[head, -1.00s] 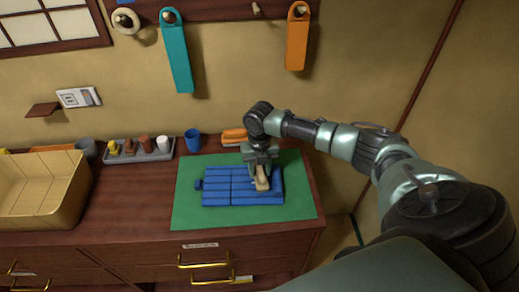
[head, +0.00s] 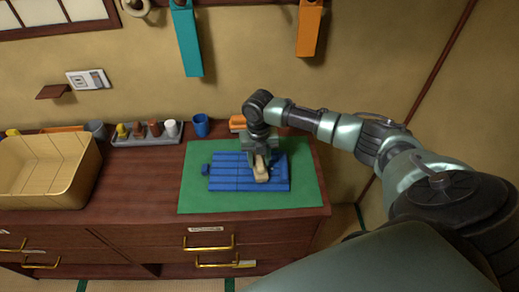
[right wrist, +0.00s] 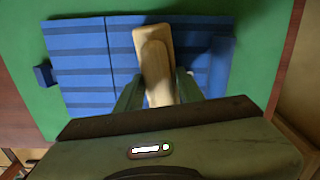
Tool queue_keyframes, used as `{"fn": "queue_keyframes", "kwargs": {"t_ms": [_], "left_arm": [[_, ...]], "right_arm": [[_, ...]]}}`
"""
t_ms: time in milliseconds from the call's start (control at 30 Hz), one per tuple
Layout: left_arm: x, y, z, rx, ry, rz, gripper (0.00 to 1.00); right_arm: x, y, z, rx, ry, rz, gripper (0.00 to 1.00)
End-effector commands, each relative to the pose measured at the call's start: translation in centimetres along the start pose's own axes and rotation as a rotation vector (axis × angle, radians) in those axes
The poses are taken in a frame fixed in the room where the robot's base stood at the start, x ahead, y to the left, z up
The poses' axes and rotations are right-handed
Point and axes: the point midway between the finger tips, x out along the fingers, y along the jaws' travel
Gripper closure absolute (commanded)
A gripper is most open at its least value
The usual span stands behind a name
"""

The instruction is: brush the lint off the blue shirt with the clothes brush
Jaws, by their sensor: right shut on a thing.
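The blue shirt (head: 230,172) lies folded flat on a green mat (head: 305,195) on the dresser top. It also shows in the right wrist view (right wrist: 80,65), with darker stripes across it. My right gripper (head: 261,162) is shut on the clothes brush (head: 261,174), a pale wooden one, over the right half of the shirt. The brush (right wrist: 155,60) points away from the gripper in the right wrist view. I cannot tell whether its underside touches the cloth. No lint can be made out. My left gripper is not in view.
A yellow basket (head: 88,178) stands at the left. A grey tray (head: 147,141) with several small items, a blue cup (head: 201,125) and an orange item (head: 238,122) stand along the back. Teal (head: 187,40) and orange (head: 310,28) strips hang on the wall.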

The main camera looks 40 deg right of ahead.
Motion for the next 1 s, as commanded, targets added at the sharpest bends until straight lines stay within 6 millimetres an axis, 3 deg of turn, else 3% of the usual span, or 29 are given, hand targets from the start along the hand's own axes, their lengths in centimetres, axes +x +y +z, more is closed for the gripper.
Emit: {"fn": "queue_keyframes", "kwargs": {"t_ms": [700,1000], "left_arm": [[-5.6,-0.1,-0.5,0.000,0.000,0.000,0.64],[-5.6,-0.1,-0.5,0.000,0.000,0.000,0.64]], "right_arm": [[-5.9,0.0,0.0,0.000,-0.001,0.000,1.00],[-5.9,0.0,0.0,0.000,-0.001,0.000,1.00]]}}
